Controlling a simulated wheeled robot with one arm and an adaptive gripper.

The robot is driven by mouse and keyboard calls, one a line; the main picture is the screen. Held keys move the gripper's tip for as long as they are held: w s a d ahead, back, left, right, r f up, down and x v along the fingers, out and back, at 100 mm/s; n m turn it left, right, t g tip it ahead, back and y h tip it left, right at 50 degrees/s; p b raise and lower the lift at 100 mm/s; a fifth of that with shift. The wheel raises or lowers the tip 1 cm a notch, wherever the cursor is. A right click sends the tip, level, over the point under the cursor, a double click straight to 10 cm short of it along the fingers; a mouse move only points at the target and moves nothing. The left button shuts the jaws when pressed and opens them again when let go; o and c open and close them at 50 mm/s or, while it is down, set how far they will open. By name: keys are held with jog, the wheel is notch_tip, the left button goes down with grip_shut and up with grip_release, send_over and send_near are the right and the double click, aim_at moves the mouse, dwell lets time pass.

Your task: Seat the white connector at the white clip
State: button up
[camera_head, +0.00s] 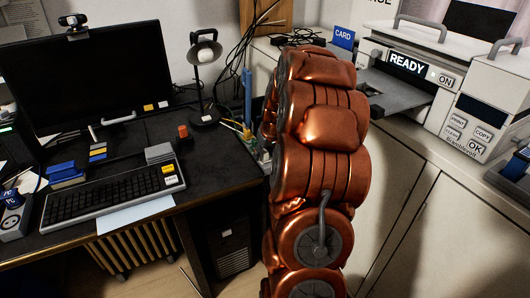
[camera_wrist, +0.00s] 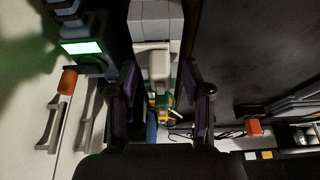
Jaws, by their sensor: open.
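In the wrist view my gripper (camera_wrist: 160,88) is open, with one dark finger on each side of a pale, off-white block (camera_wrist: 158,66). This block looks like the white connector, but I cannot tell if the fingers touch it. Just below it, small green and yellow connectors (camera_wrist: 162,103) show between the fingers. I cannot make out the white clip for certain. In the head view my copper arm hides the gripper and most of the spot, where small coloured connectors (camera_head: 246,132) show at the desk's right edge.
The black desk (camera_head: 140,128) holds a monitor (camera_head: 92,75), keyboard (camera_head: 112,192) and lamp (camera_head: 205,55). A white machine reading READY (camera_head: 408,64) stands on the right cabinet (camera_head: 400,190). In the wrist view a lit green screen (camera_wrist: 82,47) and an orange knob (camera_wrist: 68,80) are at left.

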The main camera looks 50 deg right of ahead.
jog(key=shift+r, duration=0.15)
jog(key=v, duration=1.1)
jog(key=shift+s+r, duration=0.25)
jog(key=shift+r, duration=0.1)
jog(key=shift+a, duration=0.15)
